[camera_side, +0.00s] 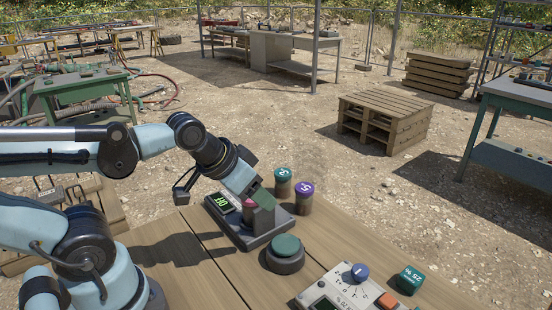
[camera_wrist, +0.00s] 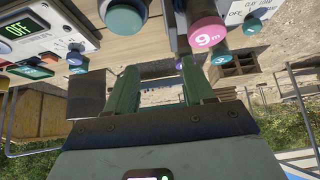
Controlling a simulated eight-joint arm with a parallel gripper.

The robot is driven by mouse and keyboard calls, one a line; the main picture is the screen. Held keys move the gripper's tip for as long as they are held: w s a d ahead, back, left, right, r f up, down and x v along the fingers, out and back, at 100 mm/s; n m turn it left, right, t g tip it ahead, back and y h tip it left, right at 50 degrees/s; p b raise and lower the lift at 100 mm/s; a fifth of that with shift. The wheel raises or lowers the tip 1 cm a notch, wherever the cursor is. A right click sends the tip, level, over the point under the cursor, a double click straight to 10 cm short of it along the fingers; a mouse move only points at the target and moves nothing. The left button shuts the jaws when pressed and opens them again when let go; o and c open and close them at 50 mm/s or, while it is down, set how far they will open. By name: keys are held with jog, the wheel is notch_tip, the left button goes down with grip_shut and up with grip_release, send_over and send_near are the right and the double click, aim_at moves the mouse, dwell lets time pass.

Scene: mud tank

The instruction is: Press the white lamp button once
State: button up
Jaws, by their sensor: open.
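My gripper (camera_side: 258,196) is above a dark box with a lit green OFF display (camera_side: 223,203) on the wooden table in the side view. A pinkish-red cap (camera_side: 250,205) shows on that box, close beside the fingers; I cannot tell if they touch. In the wrist view my gripper (camera_wrist: 160,68) shows two green fingers standing apart with nothing between them. A white panel with an OFF display (camera_wrist: 20,29) is at upper left there, and a pink cap marked 9 (camera_wrist: 207,34) lies beyond the right finger. I cannot make out a white lamp button in either view.
A green-topped round button (camera_side: 286,246) stands in front of the box. A teal-topped post (camera_side: 283,175) and a purple-topped post (camera_side: 304,189) stand behind it. A grey panel with a blue knob (camera_side: 360,272) and a teal block (camera_side: 410,279) are at the right. Bare tabletop lies at left.

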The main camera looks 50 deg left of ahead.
grip_shut()
dwell(1.4)
